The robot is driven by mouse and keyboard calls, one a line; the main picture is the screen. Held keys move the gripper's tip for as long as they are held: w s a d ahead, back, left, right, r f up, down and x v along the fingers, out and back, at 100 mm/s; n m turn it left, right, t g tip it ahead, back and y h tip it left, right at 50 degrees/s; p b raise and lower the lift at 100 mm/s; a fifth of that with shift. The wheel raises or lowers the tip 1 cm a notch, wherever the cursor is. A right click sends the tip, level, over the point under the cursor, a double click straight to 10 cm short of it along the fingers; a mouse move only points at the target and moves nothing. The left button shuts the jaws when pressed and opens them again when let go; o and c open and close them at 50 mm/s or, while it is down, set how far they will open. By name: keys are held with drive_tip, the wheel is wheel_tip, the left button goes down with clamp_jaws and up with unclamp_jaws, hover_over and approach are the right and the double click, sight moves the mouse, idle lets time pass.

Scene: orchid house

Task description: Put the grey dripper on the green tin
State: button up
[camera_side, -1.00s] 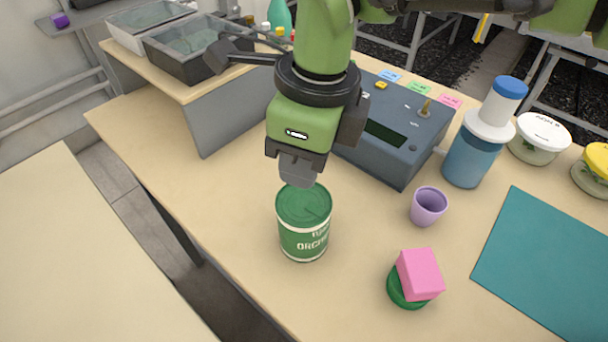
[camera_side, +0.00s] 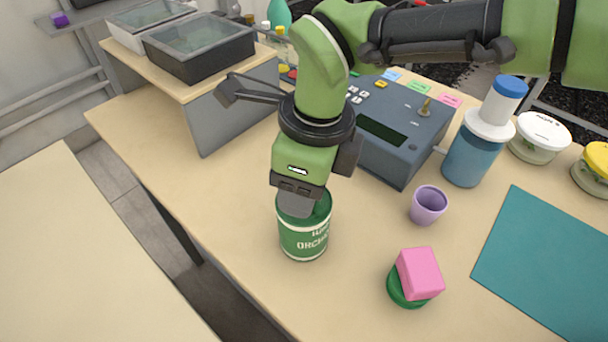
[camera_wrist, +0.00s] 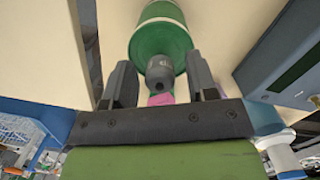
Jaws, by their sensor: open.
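The green tin (camera_side: 304,240) stands upright on the bench in the side view, its lid partly hidden by my gripper. The tin (camera_wrist: 160,37) is also in the wrist view, ahead of my fingers. The grey dripper (camera_wrist: 160,71) shows there between my two fingers, overlapping the lower edge of the lid. My gripper (camera_side: 297,208) is low over the lid, pointing down. In the wrist view my gripper (camera_wrist: 162,85) is open, with a finger on each side of the dripper and gaps beside it. My fingers hide the dripper's contact with the lid in the side view.
A pink block (camera_side: 419,274) sits on a green round piece (camera_side: 396,293) to the tin's right. A purple cup (camera_side: 428,206), blue bottle (camera_side: 468,155) and teal mat (camera_side: 545,260) lie further right. A grey control box (camera_side: 395,140) stands behind. Bench left of the tin is clear.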

drive_tip(key=shift+r, duration=0.1)
wheel_tip(320, 180, up, 12)
drive_tip(key=d, duration=0.1)
drive_tip(key=shift+s+d, duration=0.15)
drive_tip(key=shift+s, duration=0.1)
drive_tip(key=d+r+n+t+y, duration=0.1)
drive_tip(key=d+r+n+t, duration=0.1)
drive_tip(key=d+r+n, duration=0.6)
drive_tip(key=d+r+n+t, duration=0.1)
drive_tip(key=d+r, duration=0.3)
drive_tip(key=d, duration=0.8)
drive_tip(key=s+d+f+n+t, duration=0.3)
drive_tip(key=s+d+n, duration=0.6)
drive_tip(key=s+d, duration=0.3)
drive_tip(key=shift+s+f+t, duration=0.4)
drive_tip(key=shift+s+f, duration=0.5)
drive_tip(key=shift+s, duration=0.2)
